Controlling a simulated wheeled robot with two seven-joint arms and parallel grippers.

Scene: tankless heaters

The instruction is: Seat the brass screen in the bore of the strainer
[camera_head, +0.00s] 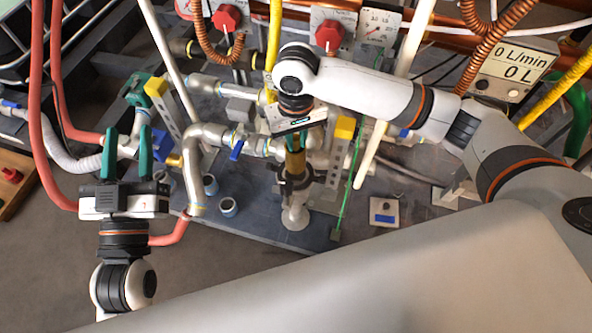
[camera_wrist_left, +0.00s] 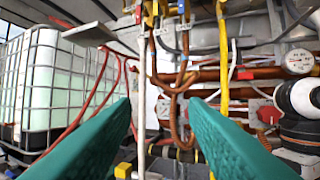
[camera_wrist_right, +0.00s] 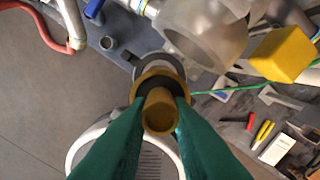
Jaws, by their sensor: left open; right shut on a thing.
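The brass screen (camera_head: 295,163) is a small brass cylinder. My right gripper (camera_head: 294,140) is shut on it from above, and its teal fingers also show on either side of the screen (camera_wrist_right: 160,110) in the right wrist view. The strainer (camera_head: 295,214) is below, with a pale lower body and a dark clamp around its upper part. In the right wrist view its brass-rimmed mouth (camera_wrist_right: 146,82) is behind the screen. The screen lines up roughly with this mouth; how deep it sits is hidden. My left gripper (camera_head: 126,155) is open and empty, far to the left.
Grey pipes with blue valve handles (camera_head: 237,150) run close left of the strainer. A yellow block (camera_head: 345,128) and a green line (camera_head: 350,185) stand close to its right. Two small cups (camera_head: 227,207) stand on the grey board. A white-and-blue box (camera_head: 384,211) lies at right.

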